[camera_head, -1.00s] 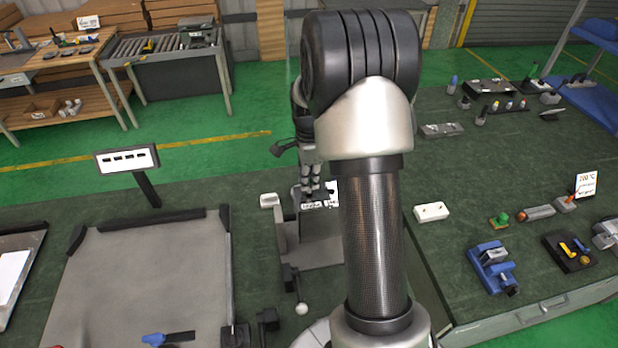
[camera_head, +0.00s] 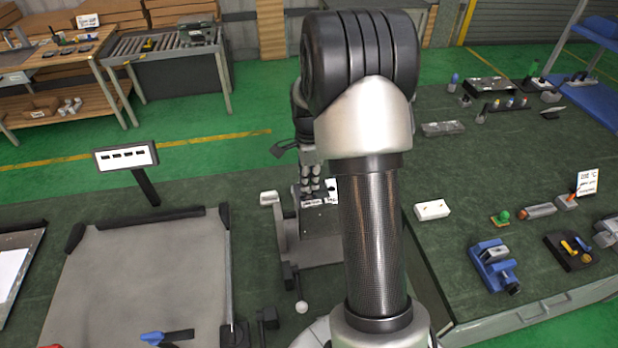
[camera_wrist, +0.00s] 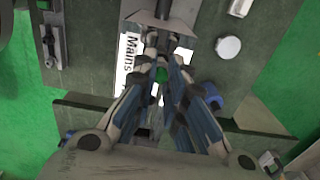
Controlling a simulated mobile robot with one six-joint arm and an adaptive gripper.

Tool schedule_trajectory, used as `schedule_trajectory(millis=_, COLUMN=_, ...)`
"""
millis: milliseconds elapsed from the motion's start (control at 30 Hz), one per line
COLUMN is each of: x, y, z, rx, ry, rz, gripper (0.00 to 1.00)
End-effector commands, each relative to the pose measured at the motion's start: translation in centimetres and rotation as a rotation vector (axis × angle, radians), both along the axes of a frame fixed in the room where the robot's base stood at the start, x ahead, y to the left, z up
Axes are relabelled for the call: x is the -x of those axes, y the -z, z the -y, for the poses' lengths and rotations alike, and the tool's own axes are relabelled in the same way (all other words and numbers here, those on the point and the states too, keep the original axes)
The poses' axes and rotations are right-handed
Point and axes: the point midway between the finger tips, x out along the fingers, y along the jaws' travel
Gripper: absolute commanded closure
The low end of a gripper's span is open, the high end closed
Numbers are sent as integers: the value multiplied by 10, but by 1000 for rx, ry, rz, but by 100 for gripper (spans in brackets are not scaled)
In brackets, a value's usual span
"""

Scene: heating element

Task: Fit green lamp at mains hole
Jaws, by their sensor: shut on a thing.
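In the wrist view my gripper (camera_wrist: 166,62) is shut on the green lamp (camera_wrist: 160,74), which shows as a small green patch between the fingers. The white label reading "Mains" (camera_wrist: 127,62) lies just left of the fingertips, on a dark grey panel. The mains hole is not visible; the fingers and lamp cover that area. I cannot tell whether the lamp touches the panel. In the head view my arm hides the lamp, and part of the grey panel (camera_head: 318,235) shows left of the arm.
In the wrist view a round white knob (camera_wrist: 228,46) and a blue part (camera_wrist: 207,98) stand right of the fingers. In the head view a white box (camera_head: 432,210), a blue vise (camera_head: 495,266) and several small parts lie on the right bench. A grey tray (camera_head: 150,275) fills the left.

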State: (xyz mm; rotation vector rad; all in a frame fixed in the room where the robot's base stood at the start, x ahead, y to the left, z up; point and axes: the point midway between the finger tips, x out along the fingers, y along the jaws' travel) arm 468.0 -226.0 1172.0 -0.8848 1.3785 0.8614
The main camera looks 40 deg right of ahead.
Motion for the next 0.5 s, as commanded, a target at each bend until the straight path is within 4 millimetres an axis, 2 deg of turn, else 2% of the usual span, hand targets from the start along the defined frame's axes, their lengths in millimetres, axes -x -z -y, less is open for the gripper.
schedule_trajectory(millis=500, x=0, y=14, z=0, rx=0, ry=0, rz=0, gripper=98)
